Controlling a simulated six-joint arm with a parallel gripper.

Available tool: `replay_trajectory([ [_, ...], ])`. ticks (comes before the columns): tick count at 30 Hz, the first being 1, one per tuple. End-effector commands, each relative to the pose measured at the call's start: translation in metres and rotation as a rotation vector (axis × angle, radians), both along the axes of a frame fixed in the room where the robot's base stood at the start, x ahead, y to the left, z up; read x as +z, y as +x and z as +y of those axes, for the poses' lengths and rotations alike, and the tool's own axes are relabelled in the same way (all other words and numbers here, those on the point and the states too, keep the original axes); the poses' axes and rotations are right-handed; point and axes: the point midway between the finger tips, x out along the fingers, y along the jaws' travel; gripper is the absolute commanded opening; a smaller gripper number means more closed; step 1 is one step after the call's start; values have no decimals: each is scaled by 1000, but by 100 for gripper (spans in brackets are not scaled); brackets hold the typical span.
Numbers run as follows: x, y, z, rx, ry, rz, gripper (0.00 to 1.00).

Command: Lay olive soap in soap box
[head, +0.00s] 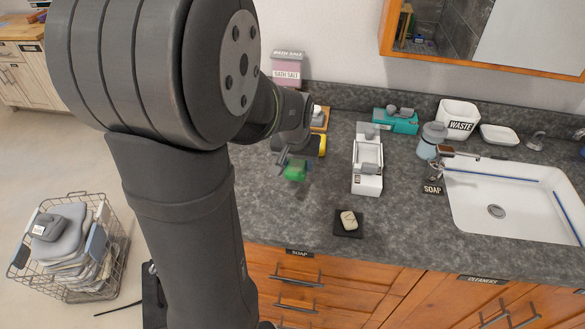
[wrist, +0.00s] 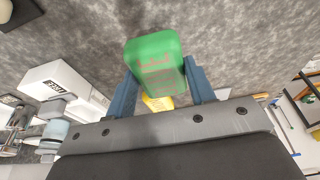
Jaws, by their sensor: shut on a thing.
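A green bar with reddish print, which I take for the olive soap (head: 294,172), is held between my gripper's (head: 288,160) fingers above the grey counter. In the wrist view the olive soap (wrist: 155,50) sticks out past the two blue-grey fingers of my gripper (wrist: 158,80). A white box (head: 367,183), with a small label on its front end, stands on the counter to the right of my gripper; it also shows in the wrist view (wrist: 62,72). I cannot tell for sure that it is the soap box. The soap is apart from it.
A black dish (head: 342,233) with a beige bar lies near the counter's front edge. A teal box (head: 396,122), a waste bin (head: 458,115), a dispenser (head: 431,141) and the sink (head: 510,200) are to the right. A yellow item (head: 321,144) is close behind my gripper.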

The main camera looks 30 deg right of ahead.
Motion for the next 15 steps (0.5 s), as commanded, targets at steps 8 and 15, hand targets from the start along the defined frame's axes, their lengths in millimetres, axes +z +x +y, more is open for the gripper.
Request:
replay_trajectory([
  [8, -33, 2, 1, 0, 1, 1, 20],
  [15, -41, 2, 0, 0, -3, -3, 20],
])
